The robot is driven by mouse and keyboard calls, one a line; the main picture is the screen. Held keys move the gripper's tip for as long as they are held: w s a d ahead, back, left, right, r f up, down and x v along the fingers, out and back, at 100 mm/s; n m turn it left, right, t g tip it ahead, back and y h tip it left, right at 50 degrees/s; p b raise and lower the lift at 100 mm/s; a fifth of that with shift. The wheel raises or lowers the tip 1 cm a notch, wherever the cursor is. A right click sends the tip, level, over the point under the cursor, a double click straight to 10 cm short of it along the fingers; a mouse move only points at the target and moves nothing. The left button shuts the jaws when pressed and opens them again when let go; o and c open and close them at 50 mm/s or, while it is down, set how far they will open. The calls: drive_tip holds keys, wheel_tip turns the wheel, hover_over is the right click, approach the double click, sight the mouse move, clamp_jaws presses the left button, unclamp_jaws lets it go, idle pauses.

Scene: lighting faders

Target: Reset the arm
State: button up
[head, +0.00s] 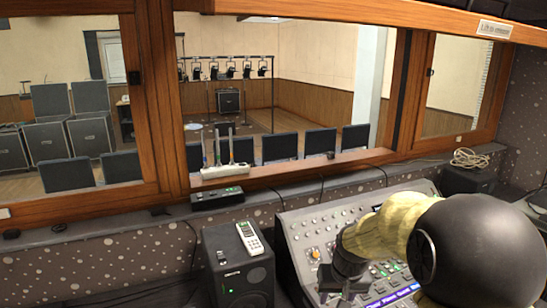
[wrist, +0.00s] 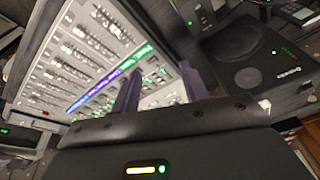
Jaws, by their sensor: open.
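My gripper (wrist: 158,90) is open, with its two dark fingers apart and nothing seen between them. It points over the lighting console (wrist: 95,45), whose rows of faders and a blue-purple label strip lie tilted in the wrist view. In the head view the grey console (head: 300,232) stands at lower right. My arm covers much of its right side, and my gripper (head: 340,290) hangs over its lower part, partly cut off by the frame. I cannot tell whether the fingers touch any fader.
A black speaker (head: 240,272) with a white handheld device (head: 250,237) on top stands left of the console. It also shows in the wrist view (wrist: 265,62). A wooden window ledge (head: 300,170) runs behind, with a white power strip (head: 224,170). Coiled cable (head: 470,158) lies at right.

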drive_tip(key=s+f, duration=0.3)
drive_tip(key=s, duration=1.2)
drive_tip(key=shift+d, duration=0.1)
idle(1.3)
drive_tip(key=shift+c, duration=1)
